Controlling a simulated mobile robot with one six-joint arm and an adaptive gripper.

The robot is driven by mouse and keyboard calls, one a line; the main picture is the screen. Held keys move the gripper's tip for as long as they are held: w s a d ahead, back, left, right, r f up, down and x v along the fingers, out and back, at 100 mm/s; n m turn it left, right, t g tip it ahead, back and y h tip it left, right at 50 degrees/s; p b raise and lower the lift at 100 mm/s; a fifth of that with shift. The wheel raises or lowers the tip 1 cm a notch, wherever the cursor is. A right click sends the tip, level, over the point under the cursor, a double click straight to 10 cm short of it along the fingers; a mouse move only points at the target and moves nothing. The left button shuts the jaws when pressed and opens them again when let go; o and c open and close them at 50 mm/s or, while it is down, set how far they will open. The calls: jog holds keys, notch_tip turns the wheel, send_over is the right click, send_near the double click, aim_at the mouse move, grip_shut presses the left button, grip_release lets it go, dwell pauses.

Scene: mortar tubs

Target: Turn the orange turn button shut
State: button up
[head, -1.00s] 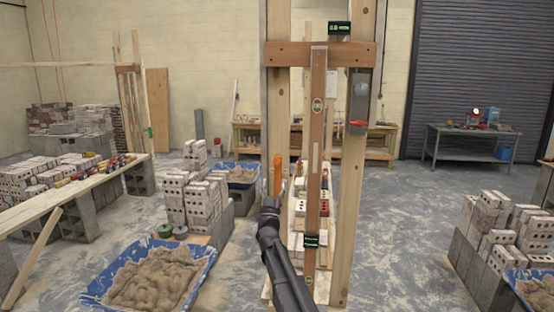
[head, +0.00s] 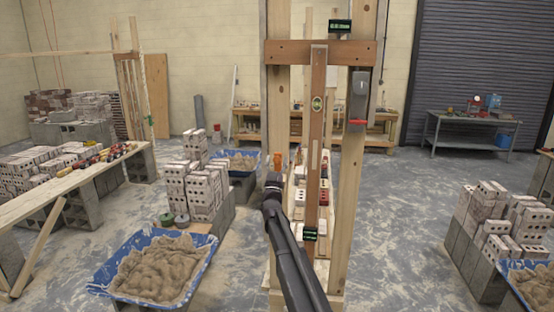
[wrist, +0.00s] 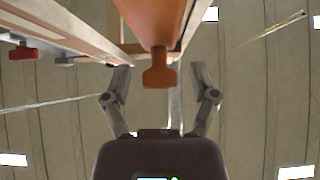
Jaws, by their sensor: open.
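The orange turn button (wrist: 158,74) hangs down from the top of the wrist view, its narrower end lying between my two fingers. In the head view its upper part (head: 278,158) shows upright beside the left wooden post. My gripper (wrist: 161,82) is open, with one finger on each side of the button and a visible gap to both. In the head view my gripper (head: 273,182) covers the lower part of the button. Whether the fingers are level with the button in depth cannot be told.
A grey box with a red lever (head: 358,124) is on the right post. A blue tub of sand (head: 205,265) and stacked bricks (head: 195,190) stand left.

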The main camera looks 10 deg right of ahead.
grip_shut()
dwell(0.3)
jog(key=shift+d, duration=0.15)
